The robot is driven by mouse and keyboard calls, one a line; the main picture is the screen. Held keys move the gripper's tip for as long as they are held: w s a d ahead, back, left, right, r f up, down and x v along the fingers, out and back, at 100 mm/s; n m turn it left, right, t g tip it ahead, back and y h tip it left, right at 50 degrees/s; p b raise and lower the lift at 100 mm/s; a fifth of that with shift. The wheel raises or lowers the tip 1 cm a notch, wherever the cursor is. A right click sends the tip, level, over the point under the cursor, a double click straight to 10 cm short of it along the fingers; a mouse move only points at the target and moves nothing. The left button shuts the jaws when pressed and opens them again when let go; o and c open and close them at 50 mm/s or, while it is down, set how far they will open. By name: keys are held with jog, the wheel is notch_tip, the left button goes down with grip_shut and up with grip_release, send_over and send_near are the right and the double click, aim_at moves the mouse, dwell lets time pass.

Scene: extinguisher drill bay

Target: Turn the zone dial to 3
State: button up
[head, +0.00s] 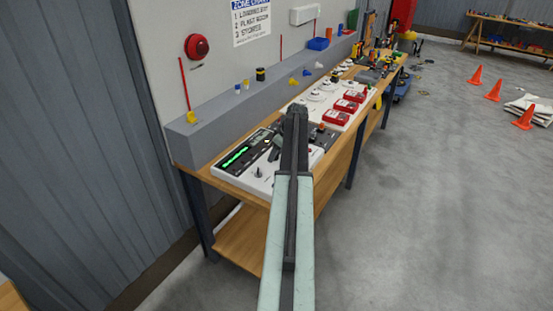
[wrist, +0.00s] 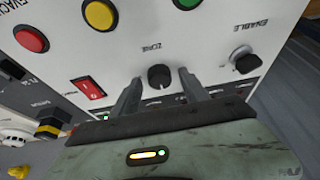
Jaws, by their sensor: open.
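The zone dial (wrist: 158,77) is a small dark round knob on a white panel (wrist: 125,60), with the word ZONE printed beside it in the wrist view. My gripper (wrist: 160,80) is open, with one finger to the left of the dial and one to the right in the picture. I cannot tell whether either finger touches it. No numbers around the dial are readable, so its setting cannot be told.
A second dark knob marked ENABLE (wrist: 245,60) sits to the right. Red (wrist: 32,38), yellow (wrist: 98,14) and green (wrist: 180,10) buttons and a red rocker switch (wrist: 87,90) are close by. In the head view, the bench (head: 335,165) runs along a wall; open floor lies right.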

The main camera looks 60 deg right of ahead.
grip_shut()
jog(key=shift+m, duration=0.3)
jog(key=m, duration=0.1)
jog(key=m+h, duration=0.1)
jog(key=m, duration=0.1)
jog(key=shift+a+h, duration=0.2)
jog(key=shift+h, duration=0.1)
jog(key=m, duration=0.2)
jog(key=m+g+h, duration=0.1)
jog(key=m, duration=0.2)
jog(key=shift+w+a+h, duration=0.1)
jog(key=shift+h, duration=0.2)
jog(key=m+g, duration=0.1)
jog(key=m, duration=0.1)
jog(key=m+h, duration=0.1)
jog(key=m, duration=0.2)
jog(key=shift+w+g, duration=0.15)
jog(key=shift+g, duration=0.25)
jog(key=shift+m+g, duration=0.8)
jog(key=shift+m, duration=1.4)
